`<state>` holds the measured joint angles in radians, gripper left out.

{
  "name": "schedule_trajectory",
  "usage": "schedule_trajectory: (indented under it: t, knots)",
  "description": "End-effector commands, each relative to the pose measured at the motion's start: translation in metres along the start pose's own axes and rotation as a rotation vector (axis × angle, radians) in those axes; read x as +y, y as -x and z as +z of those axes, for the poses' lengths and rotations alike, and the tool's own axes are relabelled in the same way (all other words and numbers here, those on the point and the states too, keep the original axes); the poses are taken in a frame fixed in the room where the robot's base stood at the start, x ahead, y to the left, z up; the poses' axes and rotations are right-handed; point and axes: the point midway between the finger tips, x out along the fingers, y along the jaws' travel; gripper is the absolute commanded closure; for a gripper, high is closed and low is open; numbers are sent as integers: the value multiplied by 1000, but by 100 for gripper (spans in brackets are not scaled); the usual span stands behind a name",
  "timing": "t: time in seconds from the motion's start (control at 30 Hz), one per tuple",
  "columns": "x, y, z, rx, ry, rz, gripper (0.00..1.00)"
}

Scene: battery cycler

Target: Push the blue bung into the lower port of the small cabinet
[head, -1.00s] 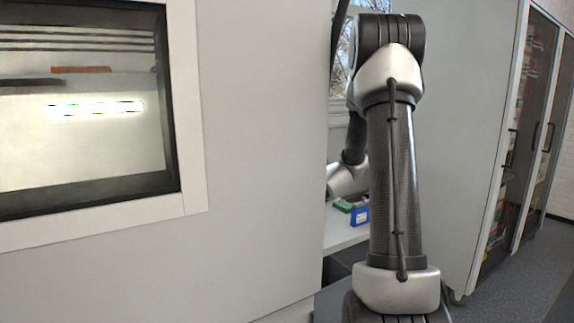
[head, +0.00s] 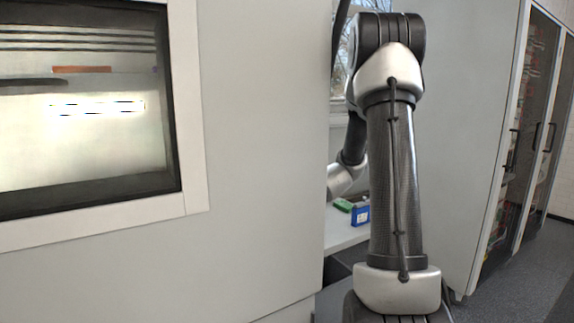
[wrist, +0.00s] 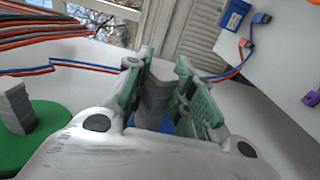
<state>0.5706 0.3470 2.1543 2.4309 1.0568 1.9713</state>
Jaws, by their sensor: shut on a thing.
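In the wrist view my gripper (wrist: 163,78) is shut on the grey handle of the blue bung (wrist: 166,126). The grey handle shows between the green finger pads, and only a little of the blue part shows below it. In the head view my gripper and the bung are hidden behind the large grey housing. I cannot make out the small cabinet or its lower port in either view.
A green disc with a grey post (wrist: 38,130) is at the left in the wrist view. A blue box (wrist: 232,16) with wires is at upper right, and a purple piece (wrist: 311,98) at the right edge. Orange ribbon cables (wrist: 45,30) run upper left. The large grey housing (head: 265,150) flanks my arm.

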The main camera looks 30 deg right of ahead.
Motion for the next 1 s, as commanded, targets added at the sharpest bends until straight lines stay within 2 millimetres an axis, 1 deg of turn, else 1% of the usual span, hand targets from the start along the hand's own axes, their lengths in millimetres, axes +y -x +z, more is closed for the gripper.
schedule_trajectory:
  t: [0.5, 1.0]
  knots:
    - [1, 0, -10, 1, 0, 2, 100]
    - [1, 0, -10, 1, 0, 2, 100]
